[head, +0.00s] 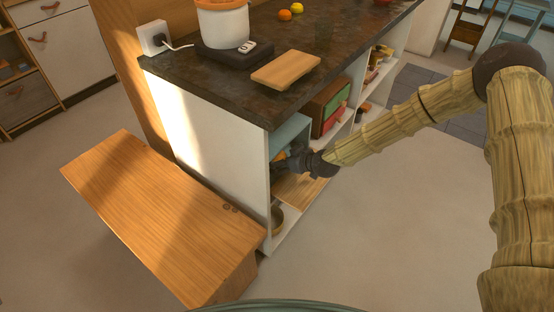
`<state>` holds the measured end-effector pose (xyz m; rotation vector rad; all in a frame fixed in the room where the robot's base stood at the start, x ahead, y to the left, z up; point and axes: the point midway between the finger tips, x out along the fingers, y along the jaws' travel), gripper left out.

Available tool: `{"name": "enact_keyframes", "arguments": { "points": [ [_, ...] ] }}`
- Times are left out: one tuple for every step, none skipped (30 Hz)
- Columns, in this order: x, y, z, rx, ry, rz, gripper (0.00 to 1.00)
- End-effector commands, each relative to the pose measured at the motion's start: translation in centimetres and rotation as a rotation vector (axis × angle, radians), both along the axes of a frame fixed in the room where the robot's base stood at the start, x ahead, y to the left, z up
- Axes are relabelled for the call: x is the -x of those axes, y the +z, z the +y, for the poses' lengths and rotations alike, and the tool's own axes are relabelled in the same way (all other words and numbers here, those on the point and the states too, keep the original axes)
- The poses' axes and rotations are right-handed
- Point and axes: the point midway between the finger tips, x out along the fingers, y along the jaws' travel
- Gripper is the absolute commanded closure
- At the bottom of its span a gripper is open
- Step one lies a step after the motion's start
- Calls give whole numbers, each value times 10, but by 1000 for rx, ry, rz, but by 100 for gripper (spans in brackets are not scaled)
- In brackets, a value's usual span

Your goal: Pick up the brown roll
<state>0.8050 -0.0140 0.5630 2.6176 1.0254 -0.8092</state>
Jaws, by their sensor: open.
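My gripper (290,162) reaches from the right into the near open shelf compartment of the kitchen island. It is dark and open, and its fingers are small and partly lost in the compartment's shadow. A small orange-brown patch (279,155) shows right beside the fingers. It may be the brown roll, but it is too small and too covered to be sure. I cannot tell whether the fingers touch it or stand around it. No other thing in view is clearly a brown roll.
The island's dark countertop (215,90) overhangs the shelves, above my gripper. A wooden board (286,70) lies on it. A wooden bench (160,215) stands at the left. A round bowl-like thing (277,218) sits in the lower compartment. Open floor (400,220) lies right of the island.

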Motion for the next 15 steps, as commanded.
{"name": "enact_keyframes", "arguments": {
  "points": [
    [-4,-4,4,0,-1,0,1],
    [-7,-7,6,0,-2,1,1],
    [-9,-9,9,-1,-1,2,1],
    [-11,-11,10,-1,-1,2,1],
    [-13,-12,12,-1,-1,2,1],
    [-14,-13,14,-1,-1,2,1],
    [-15,-14,15,-1,-1,2,1],
    [-16,-15,15,0,0,2,1],
    [-16,-15,16,0,0,2,1],
    [-16,-15,16,0,0,2,1],
    [-16,-15,16,0,0,2,1],
    [-16,-15,16,0,0,2,1],
    [-16,-15,16,0,0,2,1],
    [-16,-15,16,0,-1,1,1],
    [-16,-15,16,0,-1,1,1]
  ]
}}
